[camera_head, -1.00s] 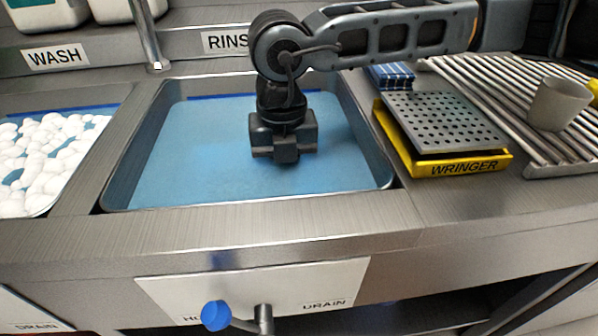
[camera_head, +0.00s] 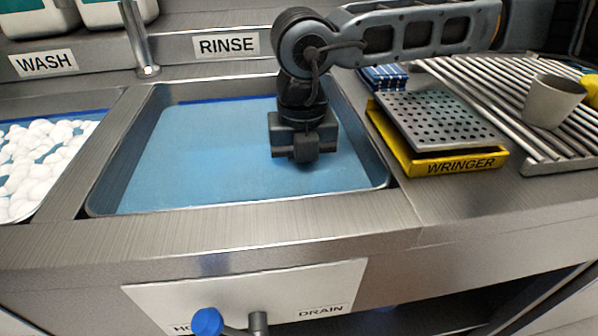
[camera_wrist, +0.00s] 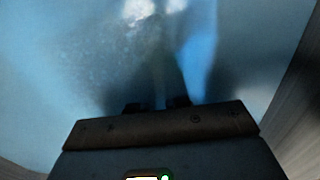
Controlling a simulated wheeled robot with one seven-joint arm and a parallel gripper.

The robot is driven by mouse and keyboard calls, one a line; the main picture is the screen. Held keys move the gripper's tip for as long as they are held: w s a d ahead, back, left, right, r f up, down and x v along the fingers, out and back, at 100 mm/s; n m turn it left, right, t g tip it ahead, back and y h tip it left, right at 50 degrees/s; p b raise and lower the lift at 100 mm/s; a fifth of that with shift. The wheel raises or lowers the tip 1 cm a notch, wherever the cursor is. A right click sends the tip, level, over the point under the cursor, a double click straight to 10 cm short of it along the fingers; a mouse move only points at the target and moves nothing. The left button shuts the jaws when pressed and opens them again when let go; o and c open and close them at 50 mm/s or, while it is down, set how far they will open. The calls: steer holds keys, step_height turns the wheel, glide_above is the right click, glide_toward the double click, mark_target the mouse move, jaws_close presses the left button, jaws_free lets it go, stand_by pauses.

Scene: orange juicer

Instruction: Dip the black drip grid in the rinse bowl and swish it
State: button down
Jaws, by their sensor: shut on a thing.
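The rinse bowl is the steel basin (camera_head: 105,190) under the RINSE label, filled with blue water. My gripper (camera_head: 304,162) points down into its right half, with its lower end at or just under the water. In the wrist view, the two short black fingertips (camera_wrist: 156,104) are close together. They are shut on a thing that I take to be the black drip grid. I cannot make out its outline; a dark blurred patch lies beyond the fingertips in the blue water.
A yellow wringer (camera_head: 462,163) with a perforated grey plate (camera_head: 440,120) stands right of the basin. Behind it is a blue block (camera_head: 384,76). A slatted rack (camera_head: 480,95) holds a grey cup (camera_head: 553,100). The foamy wash basin is at left; a tap (camera_head: 140,40) stands behind.

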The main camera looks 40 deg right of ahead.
step_height(320, 180, up, 16)
steer(key=p, duration=0.6)
steer(key=shift+p, duration=0.35)
steer(key=shift+r, duration=0.15)
